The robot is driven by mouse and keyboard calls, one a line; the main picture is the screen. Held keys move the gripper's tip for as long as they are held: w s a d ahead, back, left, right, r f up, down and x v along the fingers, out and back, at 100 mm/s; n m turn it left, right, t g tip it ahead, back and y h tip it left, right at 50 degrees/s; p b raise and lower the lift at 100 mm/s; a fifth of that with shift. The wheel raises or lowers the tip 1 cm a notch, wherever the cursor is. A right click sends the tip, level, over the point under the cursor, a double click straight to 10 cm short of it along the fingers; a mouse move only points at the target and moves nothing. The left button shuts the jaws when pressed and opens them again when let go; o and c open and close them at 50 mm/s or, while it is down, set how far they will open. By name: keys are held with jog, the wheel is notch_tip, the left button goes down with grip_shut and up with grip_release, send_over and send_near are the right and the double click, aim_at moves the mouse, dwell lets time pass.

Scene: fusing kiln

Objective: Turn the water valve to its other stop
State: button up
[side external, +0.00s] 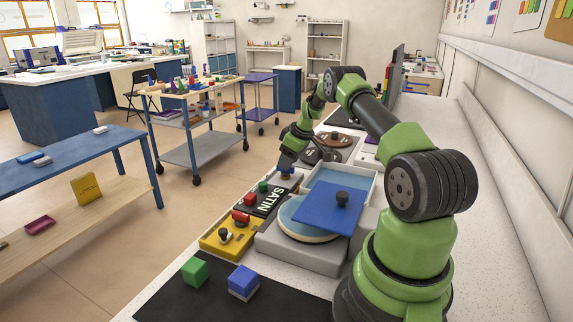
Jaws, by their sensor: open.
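My gripper (287,168) points down at the far end of the black SATIN panel (270,200), beyond the grey kiln-like box. It is open, but its fingers are small and partly hidden at this distance. A small blue part (287,175) shows right at the fingertips; I cannot tell whether it is the water valve's handle or whether the fingers touch it. A yellow box (216,246) with a red part (240,217) and a dark knob (225,235) stands at the panel's near end. No valve stops can be made out.
A grey box (290,258) holds a round disc, with a blue plate (318,208) with a black knob over it. Green (195,270) and blue (243,280) blocks sit on a black mat (185,300). Dark round items (333,140) stand behind my gripper. The right countertop is clear.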

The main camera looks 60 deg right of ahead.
jog(key=shift+x, duration=0.95)
jog(key=shift+r, duration=0.1)
jog(key=shift+c, duration=0.2)
grip_shut()
